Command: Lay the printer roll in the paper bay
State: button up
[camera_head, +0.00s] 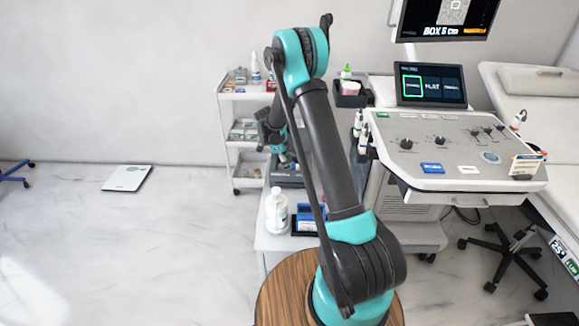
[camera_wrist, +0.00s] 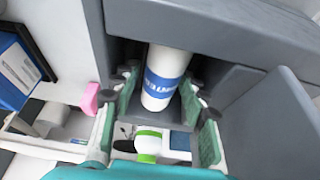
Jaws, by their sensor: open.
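The printer roll (camera_wrist: 165,72) is a white cylinder with a blue lettered band, in the wrist view. It lies between the dark grey walls of what looks like the paper bay (camera_wrist: 240,92); its far end is in shadow, and I cannot tell if it rests on the bay floor. My gripper (camera_wrist: 160,98) is open, with its green-padded fingers on either side of the roll and gaps visible beside it. In the head view my gripper (camera_head: 281,150) is small, over the dark grey unit (camera_head: 289,178); the roll is not discernible there.
A white bottle (camera_head: 276,210) and a blue box (camera_head: 307,215) stand on the near white surface (camera_head: 268,243). The blue box also shows in the wrist view (camera_wrist: 18,68), near a pink object (camera_wrist: 90,98). A white cart (camera_head: 229,133) is behind; the ultrasound console (camera_head: 455,150) is to the right.

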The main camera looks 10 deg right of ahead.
jog(key=s+v, duration=0.1)
jog(key=v, duration=1.1)
jog(key=s+d+r+n+t+y, duration=0.1)
jog(key=s+d+r+n, duration=0.35)
jog(key=s, duration=0.25)
jog(key=s+d+n+t+y, duration=0.1)
jog(key=s+d+n+t, duration=0.1)
jog(key=s+n, duration=0.6)
jog(key=s+d+n+t+y, duration=0.2)
jog(key=s+n, duration=0.5)
jog(key=s, duration=1.3)
jog(key=shift+f+n+y, duration=0.3)
jog(key=shift+f+n, duration=0.05)
jog(key=shift+f, duration=0.05)
jog(key=shift+w+d, duration=0.1)
